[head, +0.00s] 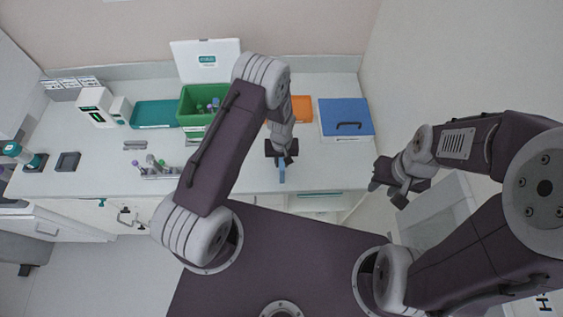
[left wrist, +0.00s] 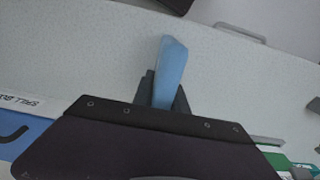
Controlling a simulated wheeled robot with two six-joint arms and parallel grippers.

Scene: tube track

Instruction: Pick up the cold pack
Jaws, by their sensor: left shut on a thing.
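The cold pack (left wrist: 171,66) is a light blue, flat, narrow piece in the left wrist view. My left gripper (left wrist: 163,90) is shut on it, with a dark finger on each side and the pack sticking out past the fingertips. In the head view the cold pack (head: 282,171) shows as a small blue strip below my left gripper (head: 281,156), over the front part of the counter. I cannot tell whether it touches the counter. My right gripper (head: 396,190) is to the right, past the counter's end and away from the pack. Its jaw opening is not clear.
A blue lidded box (head: 345,117) stands at the counter's right end, beside an orange item (head: 301,109). A green bin (head: 190,106) with tubes and a teal tray (head: 155,114) are at the back. A tube rack (head: 160,172) stands front left. The counter (head: 325,165) right of the pack is clear.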

